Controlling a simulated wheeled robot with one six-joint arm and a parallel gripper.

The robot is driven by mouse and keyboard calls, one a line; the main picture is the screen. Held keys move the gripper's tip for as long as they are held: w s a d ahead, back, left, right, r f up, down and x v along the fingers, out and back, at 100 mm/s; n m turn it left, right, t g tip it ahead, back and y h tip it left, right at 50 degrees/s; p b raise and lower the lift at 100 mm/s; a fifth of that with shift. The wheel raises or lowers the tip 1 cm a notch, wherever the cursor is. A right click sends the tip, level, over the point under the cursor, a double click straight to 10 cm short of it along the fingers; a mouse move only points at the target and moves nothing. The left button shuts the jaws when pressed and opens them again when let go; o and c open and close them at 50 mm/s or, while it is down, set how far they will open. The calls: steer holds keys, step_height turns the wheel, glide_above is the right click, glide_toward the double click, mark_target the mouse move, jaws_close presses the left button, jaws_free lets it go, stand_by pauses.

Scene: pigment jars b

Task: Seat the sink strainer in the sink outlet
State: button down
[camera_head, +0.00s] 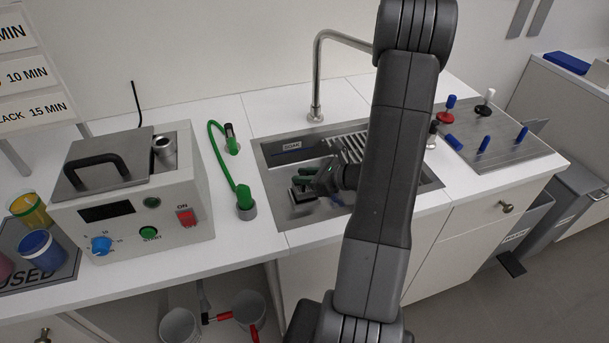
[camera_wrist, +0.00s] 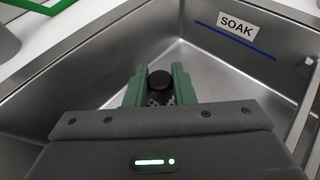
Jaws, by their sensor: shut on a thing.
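The strainer's black knob (camera_wrist: 160,80) shows between the two green fingers of my gripper (camera_wrist: 160,88) in the wrist view. The gripper is shut on it. A little of a perforated metal part (camera_wrist: 158,100) shows just below the knob; the rest is hidden by the gripper body. In the head view my gripper (camera_head: 309,182) is low inside the steel sink (camera_head: 275,160), on its left side. The sink outlet cannot be made out. I cannot tell whether the strainer touches the sink floor.
The sink wall carries a SOAK label (camera_wrist: 237,23) above a blue line (camera_wrist: 235,38). A tall faucet (camera_head: 316,80) stands behind the sink, and a ribbed drainer (camera_head: 350,145) lies to the right. A green hose (camera_head: 222,160) and a box device (camera_head: 140,195) stand to the left.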

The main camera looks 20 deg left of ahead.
steer(key=shift+f+b, duration=0.55)
steer(key=shift+f, duration=0.15)
steer(key=shift+s+f, duration=0.1)
steer(key=shift+f, duration=0.1)
